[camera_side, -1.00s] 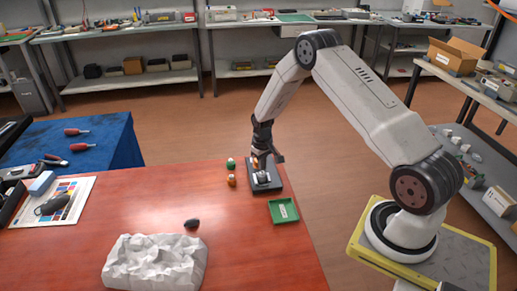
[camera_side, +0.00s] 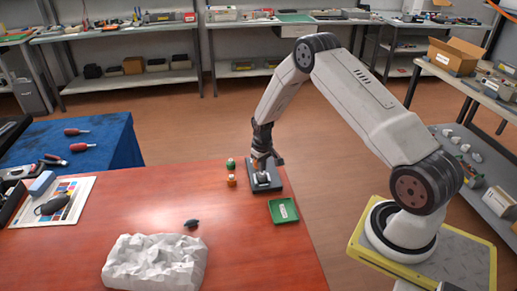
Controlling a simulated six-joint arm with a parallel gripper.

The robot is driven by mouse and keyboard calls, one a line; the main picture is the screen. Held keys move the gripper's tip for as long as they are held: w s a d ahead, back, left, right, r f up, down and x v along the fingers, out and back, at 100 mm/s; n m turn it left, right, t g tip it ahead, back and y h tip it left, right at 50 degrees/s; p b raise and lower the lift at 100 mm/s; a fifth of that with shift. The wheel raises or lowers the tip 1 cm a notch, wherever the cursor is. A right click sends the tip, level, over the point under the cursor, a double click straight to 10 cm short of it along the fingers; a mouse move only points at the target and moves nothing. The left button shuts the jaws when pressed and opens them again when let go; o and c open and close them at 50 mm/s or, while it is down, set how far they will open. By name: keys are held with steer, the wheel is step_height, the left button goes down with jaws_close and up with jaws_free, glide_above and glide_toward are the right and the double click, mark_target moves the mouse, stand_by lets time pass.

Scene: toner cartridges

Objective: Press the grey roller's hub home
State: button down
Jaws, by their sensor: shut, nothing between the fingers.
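My gripper (camera_side: 262,164) is shut with nothing between its fingers. It points down over a dark base plate (camera_side: 268,187) near the right edge of the red table. A small light grey part (camera_side: 263,178), seemingly the roller, sits on the plate right under my fingertips. The gripper covers part of it, so I cannot make out its hub or tell whether the fingertips touch it.
A green tray (camera_side: 283,211) lies just in front of the plate. A green-topped item (camera_side: 231,164) and an orange item (camera_side: 232,181) stand left of it. Crumpled white paper (camera_side: 155,264) and a small dark object (camera_side: 192,224) lie nearer. The table's middle is clear.

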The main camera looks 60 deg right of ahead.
steer(key=shift+f, duration=0.55)
stand_by(0.5)
steer(key=shift+r, duration=0.1)
steer(key=shift+r, duration=3.4)
steer(key=shift+a+r, duration=0.4)
steer(key=s+a+r+n+t, duration=0.1)
steer(key=s+a+r, duration=0.2)
steer(key=a+r, duration=0.25)
steer(key=s+a+r+n, duration=0.1)
steer(key=s+a+r, duration=0.25)
steer(key=a, duration=0.25)
steer(key=s+a+r, duration=0.2)
steer(key=s+a, duration=0.1)
steer(key=s, duration=0.2)
steer(key=s+a+r+n+t, duration=0.1)
steer(key=s+a+r, duration=0.1)
steer(key=s+a, duration=0.2)
steer(key=shift+s+a+r+t, duration=0.3)
steer(key=shift+s+r, duration=0.05)
steer(key=shift+s, duration=0.7)
